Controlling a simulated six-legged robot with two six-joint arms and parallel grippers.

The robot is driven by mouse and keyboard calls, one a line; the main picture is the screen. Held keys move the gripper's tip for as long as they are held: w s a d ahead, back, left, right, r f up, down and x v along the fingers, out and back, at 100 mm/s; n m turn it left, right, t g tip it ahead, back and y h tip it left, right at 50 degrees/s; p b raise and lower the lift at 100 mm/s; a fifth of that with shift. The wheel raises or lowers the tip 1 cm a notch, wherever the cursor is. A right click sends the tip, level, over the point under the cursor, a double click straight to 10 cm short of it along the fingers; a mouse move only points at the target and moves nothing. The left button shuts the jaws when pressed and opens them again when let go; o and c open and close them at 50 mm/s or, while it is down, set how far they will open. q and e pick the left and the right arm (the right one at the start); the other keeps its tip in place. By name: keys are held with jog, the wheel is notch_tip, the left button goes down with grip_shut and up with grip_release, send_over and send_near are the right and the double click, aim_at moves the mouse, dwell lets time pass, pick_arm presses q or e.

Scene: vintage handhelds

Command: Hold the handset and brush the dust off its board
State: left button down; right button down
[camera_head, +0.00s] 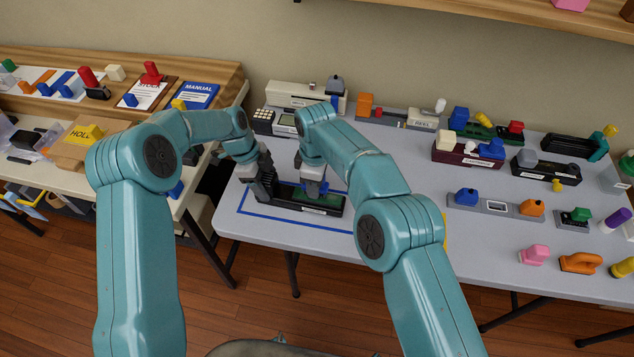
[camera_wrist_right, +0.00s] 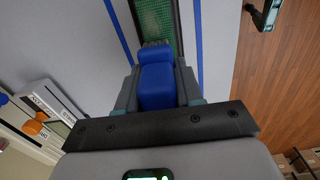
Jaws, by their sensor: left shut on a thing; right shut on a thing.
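The handset (camera_head: 325,205) is a long dark case with a green board (camera_head: 290,194) in its open top. It lies inside a blue outline (camera_head: 270,218) on the grey table. My left gripper (camera_head: 263,188) is shut on the handset's left end. My right gripper (camera_head: 314,186) is over the middle of the handset, shut on a brush with a blue handle (camera_wrist_right: 156,82). In the right wrist view the brush's bristles (camera_wrist_right: 155,44) are at or just above the green board (camera_wrist_right: 156,18); I cannot tell whether they touch. No dust is clear to see.
Behind the handset stand a white boxy device (camera_head: 300,95) and a keypad unit (camera_head: 264,121). Several devices with coloured blocks fill the table's right side, such as a grey bar (camera_head: 497,207). A side table with a manual (camera_head: 197,95) is at left. The table's front strip is clear.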

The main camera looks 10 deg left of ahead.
jog(key=shift+s+a+f, duration=0.35)
jog(key=shift+a+f, duration=0.05)
jog(key=shift+d, duration=2.1)
